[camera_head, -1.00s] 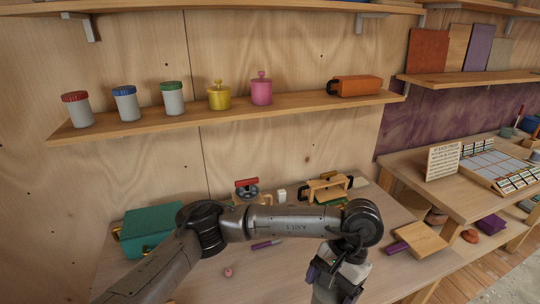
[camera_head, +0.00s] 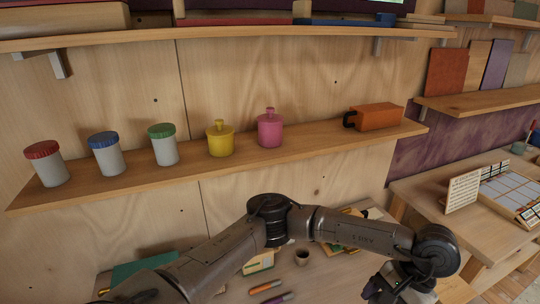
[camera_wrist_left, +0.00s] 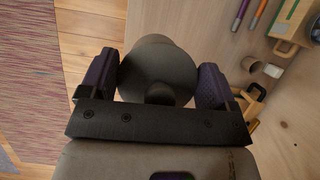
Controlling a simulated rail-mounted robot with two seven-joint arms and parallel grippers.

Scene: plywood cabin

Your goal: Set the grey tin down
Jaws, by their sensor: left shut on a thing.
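The grey tin (camera_wrist_left: 160,65) is a dark grey, round thing between the two purple finger pads of my left gripper (camera_wrist_left: 156,82) in the wrist view. The gripper is shut on it. Part of the tin is hidden by the gripper's own body. In the head view my left gripper (camera_head: 398,284) is at the bottom right, below the end of my arm, and I cannot make out the tin there. The wrist view shows the workbench (camera_wrist_left: 205,25) on the right and floor on the left, with the tin near the bench's edge. My right gripper is not in view.
A wall shelf (camera_head: 230,168) holds red-, blue- and green-lidded jars, a yellow pot (camera_head: 220,141), a pink pot (camera_head: 270,131) and an orange tool (camera_head: 378,117). A small cup (camera_head: 302,257) and pens (camera_head: 266,287) lie on the bench. A side table (camera_head: 440,195) stands right.

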